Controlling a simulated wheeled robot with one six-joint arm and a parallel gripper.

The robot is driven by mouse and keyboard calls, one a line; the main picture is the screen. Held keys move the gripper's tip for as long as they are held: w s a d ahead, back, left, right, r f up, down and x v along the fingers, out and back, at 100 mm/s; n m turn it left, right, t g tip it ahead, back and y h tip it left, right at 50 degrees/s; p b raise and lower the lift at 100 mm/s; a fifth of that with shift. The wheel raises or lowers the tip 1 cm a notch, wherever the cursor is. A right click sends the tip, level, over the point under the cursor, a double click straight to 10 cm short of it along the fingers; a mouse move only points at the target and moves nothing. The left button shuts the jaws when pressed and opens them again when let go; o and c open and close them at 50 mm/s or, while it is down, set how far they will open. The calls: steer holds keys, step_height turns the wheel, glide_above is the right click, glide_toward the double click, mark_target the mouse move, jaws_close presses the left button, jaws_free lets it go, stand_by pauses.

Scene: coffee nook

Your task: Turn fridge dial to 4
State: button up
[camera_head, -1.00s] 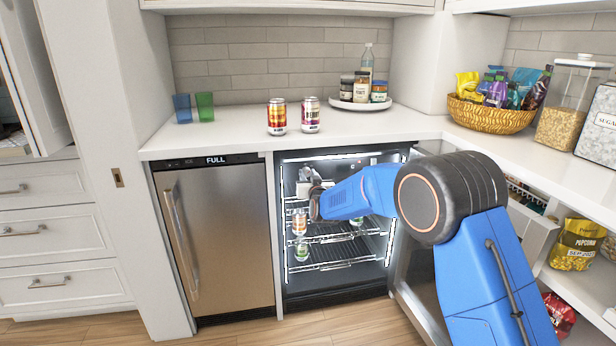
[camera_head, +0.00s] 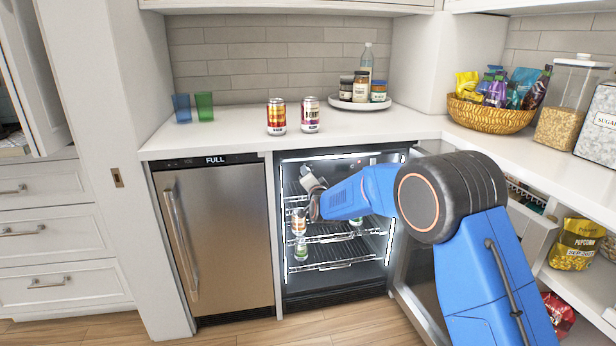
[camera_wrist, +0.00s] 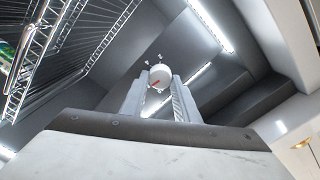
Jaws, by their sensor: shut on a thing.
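Wire shelves (camera_head: 335,265) with several cans sit below my gripper. The wrist view also shows a shelf rack (camera_wrist: 45,40) at left. The open fridge door (camera_head: 420,285) stands at right, close to my arm. A closed steel appliance (camera_head: 222,240) is at left.

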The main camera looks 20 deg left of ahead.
steer(key=shift+f+m, duration=0.2)
steer(key=shift+m, duration=3.7)
steer(key=shift+f+m, duration=0.15)
steer(key=shift+m, duration=3.75)
steer(key=o, duration=1)
steer(key=shift+o, duration=0.2)
